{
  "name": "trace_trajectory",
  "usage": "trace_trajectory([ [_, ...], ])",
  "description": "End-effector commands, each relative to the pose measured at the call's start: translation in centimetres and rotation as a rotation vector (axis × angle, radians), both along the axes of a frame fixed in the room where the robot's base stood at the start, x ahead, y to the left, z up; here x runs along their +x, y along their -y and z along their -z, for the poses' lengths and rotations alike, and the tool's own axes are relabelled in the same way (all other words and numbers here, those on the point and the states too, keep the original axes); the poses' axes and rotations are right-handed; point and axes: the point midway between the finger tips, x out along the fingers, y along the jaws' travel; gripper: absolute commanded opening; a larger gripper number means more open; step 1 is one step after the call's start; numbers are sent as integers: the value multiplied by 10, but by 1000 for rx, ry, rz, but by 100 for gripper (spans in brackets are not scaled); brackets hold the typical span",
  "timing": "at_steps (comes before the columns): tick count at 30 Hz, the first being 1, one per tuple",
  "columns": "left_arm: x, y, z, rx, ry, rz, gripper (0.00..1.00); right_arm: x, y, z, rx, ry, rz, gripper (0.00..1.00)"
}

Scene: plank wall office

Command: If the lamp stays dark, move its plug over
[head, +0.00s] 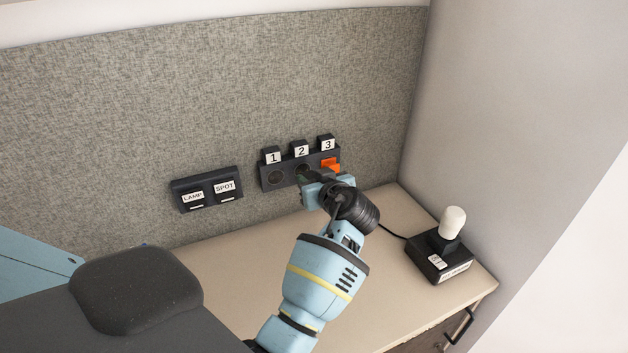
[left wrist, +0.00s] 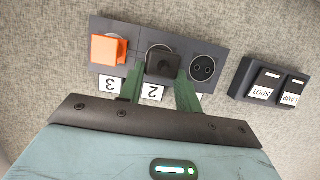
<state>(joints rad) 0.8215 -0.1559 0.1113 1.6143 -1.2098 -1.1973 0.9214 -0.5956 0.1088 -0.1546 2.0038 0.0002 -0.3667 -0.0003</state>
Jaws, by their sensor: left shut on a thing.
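A dark socket strip (head: 265,183) is on the grey panel, with sockets numbered 1, 2 and 3. An orange plug (head: 330,164) sits in socket 3; it also shows in the left wrist view (left wrist: 108,49). Socket 1 (left wrist: 203,68) is empty. My left gripper (left wrist: 161,76) is shut on a black plug (left wrist: 163,63) at socket 2; I cannot tell whether the plug is fully seated. In the head view my left gripper (head: 312,180) hides that plug. The lamp (head: 453,222), a whitish bulb on a black base, stands on the desk's right and looks unlit. My right gripper is not in view.
A switch box (head: 207,173) with LAMP (head: 193,197) and SPOT (head: 226,187) switches is on the panel left of the strip. A black cable (head: 391,232) runs from the lamp base towards my left wrist. The wooden desk (head: 240,265) is clear at its middle.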

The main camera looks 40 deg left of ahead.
Motion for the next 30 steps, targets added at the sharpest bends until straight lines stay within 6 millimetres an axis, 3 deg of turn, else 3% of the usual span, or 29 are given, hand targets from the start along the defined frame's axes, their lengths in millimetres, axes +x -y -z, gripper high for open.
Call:
trace_trajectory([
  [30,10,-20,-1,2,1,0,12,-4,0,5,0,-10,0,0],
])
